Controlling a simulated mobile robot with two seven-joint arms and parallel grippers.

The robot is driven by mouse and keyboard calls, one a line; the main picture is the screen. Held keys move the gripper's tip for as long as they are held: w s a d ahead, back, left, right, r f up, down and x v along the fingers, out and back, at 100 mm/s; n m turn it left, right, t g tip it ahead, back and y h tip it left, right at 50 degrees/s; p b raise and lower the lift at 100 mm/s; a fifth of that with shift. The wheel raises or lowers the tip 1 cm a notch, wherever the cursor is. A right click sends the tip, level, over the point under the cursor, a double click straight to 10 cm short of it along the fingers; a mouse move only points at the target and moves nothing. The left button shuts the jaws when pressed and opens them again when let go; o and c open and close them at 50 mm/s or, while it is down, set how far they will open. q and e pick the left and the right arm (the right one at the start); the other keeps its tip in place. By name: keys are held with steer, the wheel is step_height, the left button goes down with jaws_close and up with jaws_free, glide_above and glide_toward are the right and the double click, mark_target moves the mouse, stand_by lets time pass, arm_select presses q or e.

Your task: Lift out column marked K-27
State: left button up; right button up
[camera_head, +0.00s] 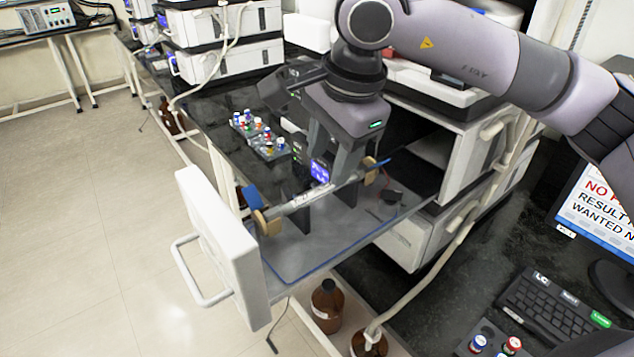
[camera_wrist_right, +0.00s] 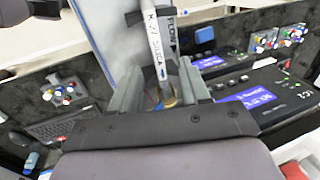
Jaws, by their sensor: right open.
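The column (camera_head: 300,201) is a slim pale tube with tan end fittings and blue end pieces. It lies crosswise above the floor of an open drawer (camera_head: 222,232), by dark upright supports. In the right wrist view the column (camera_wrist_right: 156,45) shows a label reading about "K-27 SILICA" and a "FLOW" marking. My left gripper is not in view.
A rack of capped vials (camera_head: 259,137) stands on the dark bench behind the drawer. The white instrument stack (camera_head: 470,150) borders the drawer at right. Brown bottles (camera_head: 327,305) stand below. A keyboard (camera_head: 545,308) and monitor (camera_head: 600,205) are at the right. The floor at left is clear.

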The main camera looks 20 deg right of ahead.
mark_target(321, 189)
steer(key=x, duration=0.3)
steer(key=p+x, duration=0.1)
steer(key=x, duration=0.1)
steer(key=shift+s+a+f, duration=0.15)
steer(key=shift+s+f, duration=0.1)
jaws_close()
steer(key=shift+r, duration=0.1)
